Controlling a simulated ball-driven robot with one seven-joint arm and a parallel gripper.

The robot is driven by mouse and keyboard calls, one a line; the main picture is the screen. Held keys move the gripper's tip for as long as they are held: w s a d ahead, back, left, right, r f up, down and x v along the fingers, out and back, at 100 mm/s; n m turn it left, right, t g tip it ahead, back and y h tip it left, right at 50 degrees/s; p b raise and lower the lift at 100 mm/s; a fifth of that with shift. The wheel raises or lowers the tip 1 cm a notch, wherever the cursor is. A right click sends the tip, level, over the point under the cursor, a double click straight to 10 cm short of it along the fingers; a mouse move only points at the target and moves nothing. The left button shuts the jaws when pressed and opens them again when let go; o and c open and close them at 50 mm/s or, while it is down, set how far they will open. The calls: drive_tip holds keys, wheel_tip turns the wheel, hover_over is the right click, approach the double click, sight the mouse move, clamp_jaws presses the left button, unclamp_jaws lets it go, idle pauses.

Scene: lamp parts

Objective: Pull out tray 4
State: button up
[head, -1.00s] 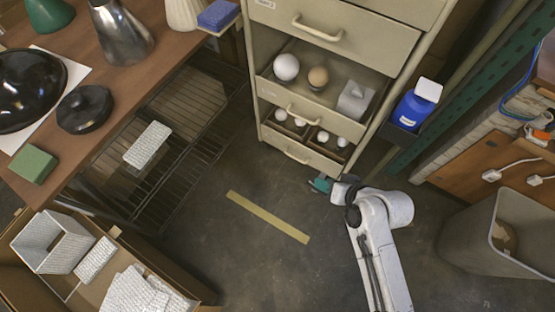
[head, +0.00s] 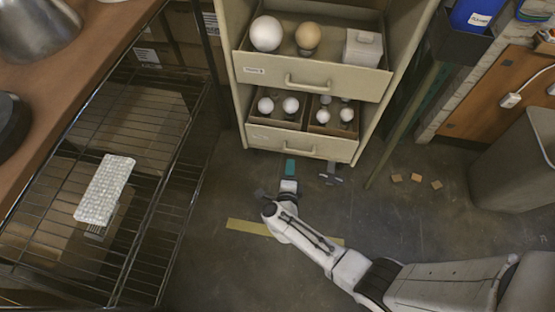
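My gripper (head: 290,168), with a teal tip, is low over the floor, just below and slightly right of that handle in the picture. It appears apart from the handle. Seen from above, its finger opening is too small to tell.
The drawer above (head: 340,83) stands out, holding large globes and a white box. A wire rack (head: 105,170) is at left. A small grey object (head: 330,173) and several tan blocks (head: 416,178) lie right of the gripper. A grey bin (head: 510,165) is at right.

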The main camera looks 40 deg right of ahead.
sight(296, 151)
drive_tip(key=shift+m+g+h, duration=0.4)
drive_tip(key=shift+m+g, duration=0.1)
drive_tip(key=shift+m, duration=0.1)
drive_tip(key=shift+s+f+b+x, duration=0.1)
drive_tip(key=shift+f+b+x, duration=0.15)
drive_tip(key=shift+b+x, duration=1.1)
drive_tip(key=shift+s+f+b+x, duration=0.1)
drive_tip(key=shift+f+b+x, duration=0.25)
drive_tip(key=shift+x, duration=1.85)
drive_tip(key=shift+s+f+b+x, duration=0.15)
drive_tip(key=shift+b+x, duration=0.8)
drive_tip(key=shift+x, duration=0.85)
clamp_jaws()
